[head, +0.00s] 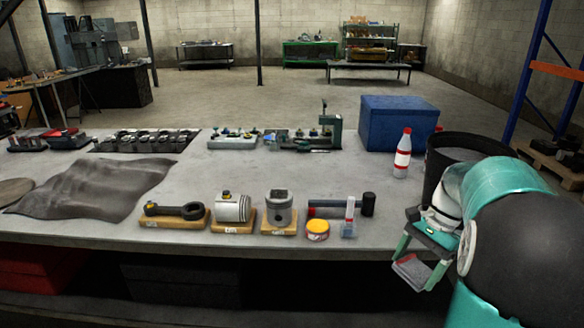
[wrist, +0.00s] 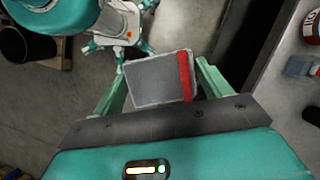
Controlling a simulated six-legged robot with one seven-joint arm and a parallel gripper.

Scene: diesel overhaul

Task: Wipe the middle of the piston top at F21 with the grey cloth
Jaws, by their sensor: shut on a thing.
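My gripper (head: 421,262) is at the right, off the front edge of the table. It is shut on a folded grey cloth (head: 409,271) with a red stripe. In the wrist view the cloth (wrist: 156,80) sits between the two green fingers of my gripper (wrist: 157,82), over the floor. On the table's front part stand an upright grey piston (head: 278,210) on a wooden block and a lighter piston (head: 232,207) lying on its side on another block. The labels on the blocks are too small to read, so I cannot tell which is F21.
A connecting rod (head: 175,210) lies left of the pistons. Right of them are a yellow-red tin (head: 317,230), a white-and-blue brush-like item (head: 349,218) and a dark-headed mallet (head: 368,204). A black bin (head: 437,165), bottle (head: 403,155) and blue crate (head: 393,120) stand at the right.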

